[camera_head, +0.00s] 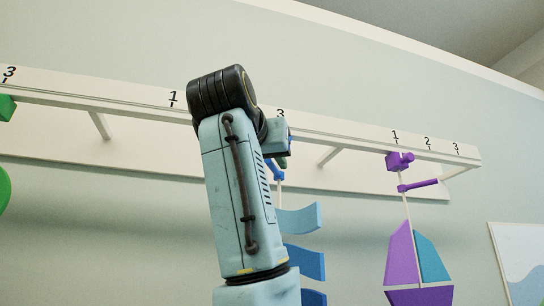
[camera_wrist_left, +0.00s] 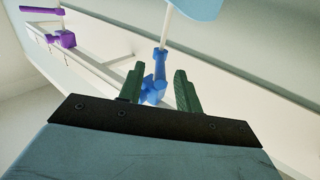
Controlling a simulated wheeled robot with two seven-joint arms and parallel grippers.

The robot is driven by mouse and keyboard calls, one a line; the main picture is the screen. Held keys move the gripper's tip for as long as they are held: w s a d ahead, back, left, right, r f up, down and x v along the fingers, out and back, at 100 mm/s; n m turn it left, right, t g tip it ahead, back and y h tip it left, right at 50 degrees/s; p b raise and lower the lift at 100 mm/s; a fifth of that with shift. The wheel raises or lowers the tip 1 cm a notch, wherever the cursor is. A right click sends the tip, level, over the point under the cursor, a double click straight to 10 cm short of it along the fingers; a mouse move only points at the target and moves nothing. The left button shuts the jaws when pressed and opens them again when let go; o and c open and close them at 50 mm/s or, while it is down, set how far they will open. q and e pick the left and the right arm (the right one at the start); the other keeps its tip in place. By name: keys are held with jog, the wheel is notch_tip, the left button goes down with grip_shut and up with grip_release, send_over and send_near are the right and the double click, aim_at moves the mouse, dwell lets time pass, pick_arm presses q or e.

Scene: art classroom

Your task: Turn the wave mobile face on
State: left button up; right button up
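The wave mobile hangs from the rail, with light to dark blue wavy plates (camera_head: 300,220) one below another, partly behind my left arm in the head view. Its blue knob (camera_wrist_left: 155,88) and thin white rod show in the wrist view, with a pale blue plate (camera_wrist_left: 197,8) at the top edge. My left gripper (camera_wrist_left: 160,71) has its two green fingers apart, one on each side of the knob. The left finger is close to the knob; I cannot tell if it touches. A gap shows at the right finger. My right gripper is out of view.
The white numbered rail (camera_head: 340,139) runs along the wall on brackets. A purple and teal boat mobile (camera_head: 403,255) hangs to the right from a purple knob (camera_head: 400,161). A green piece (camera_head: 6,107) is at the far left. A picture (camera_head: 522,260) hangs lower right.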

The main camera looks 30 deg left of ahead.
pick_arm(q)
jog(key=shift+p+x, duration=0.4)
jog(key=shift+x, duration=1)
jog(key=shift+c, duration=0.2)
grip_shut()
